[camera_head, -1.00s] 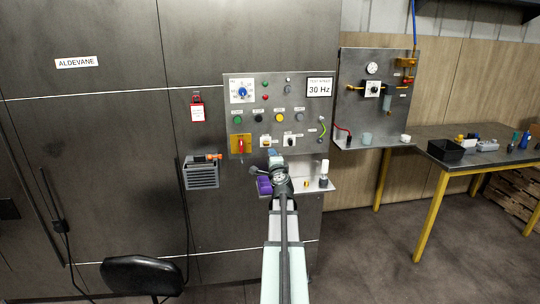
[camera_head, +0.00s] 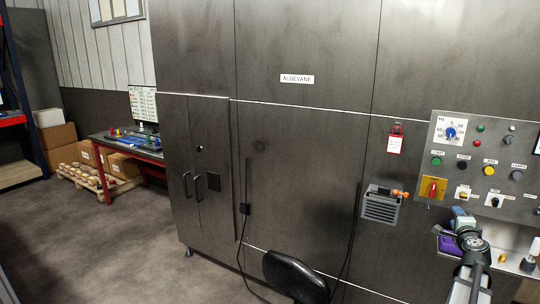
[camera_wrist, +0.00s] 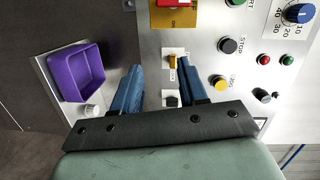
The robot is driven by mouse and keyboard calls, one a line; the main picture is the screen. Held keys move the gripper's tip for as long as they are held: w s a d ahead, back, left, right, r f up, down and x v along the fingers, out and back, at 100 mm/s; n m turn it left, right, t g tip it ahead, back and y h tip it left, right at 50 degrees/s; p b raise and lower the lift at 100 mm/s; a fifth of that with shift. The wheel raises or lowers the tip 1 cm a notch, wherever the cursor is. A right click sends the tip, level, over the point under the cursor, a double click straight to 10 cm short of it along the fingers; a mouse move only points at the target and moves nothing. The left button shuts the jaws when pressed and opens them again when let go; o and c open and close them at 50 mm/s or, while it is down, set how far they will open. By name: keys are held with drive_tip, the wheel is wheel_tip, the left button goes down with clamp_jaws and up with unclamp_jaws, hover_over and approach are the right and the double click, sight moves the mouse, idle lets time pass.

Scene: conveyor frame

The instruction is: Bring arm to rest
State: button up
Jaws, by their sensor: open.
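My gripper (camera_wrist: 160,66) shows in the wrist view with its two blue fingers apart and nothing between them. It faces the grey control panel (camera_wrist: 215,52), with a small yellow-brown switch (camera_wrist: 172,62) seen between the fingertips. In the head view my arm reaches in from the lower right, and my gripper (camera_head: 462,218) is in front of the panel's lower edge, above the small shelf. Whether the fingers touch anything cannot be told.
A black chair (camera_head: 296,275) stands before the dark cabinet (camera_head: 300,160).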

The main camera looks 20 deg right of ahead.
drive_tip(key=s+a+f+n+g+y, duration=0.3)
drive_tip(key=a+f+n+g+y, duration=0.15)
drive_tip(key=a+f, duration=0.7)
drive_tip(key=s+a+f+n+g+y, duration=0.4)
drive_tip(key=a+f, duration=0.4)
drive_tip(key=f, duration=0.6)
drive_tip(key=s+a+f+n+g+y, duration=0.35)
drive_tip(key=a+f+n, duration=0.25)
drive_tip(key=a+f, duration=0.5)
drive_tip(key=s+a+f+n+g, duration=0.3)
drive_tip(key=s+a+f, duration=0.3)
drive_tip(key=a, duration=0.5)
drive_tip(key=s+a+f+n+g+h, duration=0.1)
drive_tip(key=s+a+f+n+g, duration=0.2)
drive_tip(key=s+a+f, duration=0.4)
drive_tip(key=s+a+f+n+g, duration=0.2)
drive_tip(key=s+a+f, duration=0.5)
drive_tip(key=a, duration=0.8)
wheel_tip(320, 180, down, 3)
drive_tip(key=shift+s+a+r+n+g+h, duration=0.2)
drive_tip(key=shift+a+n+g+h, duration=0.2)
drive_tip(key=shift+n, duration=0.15)
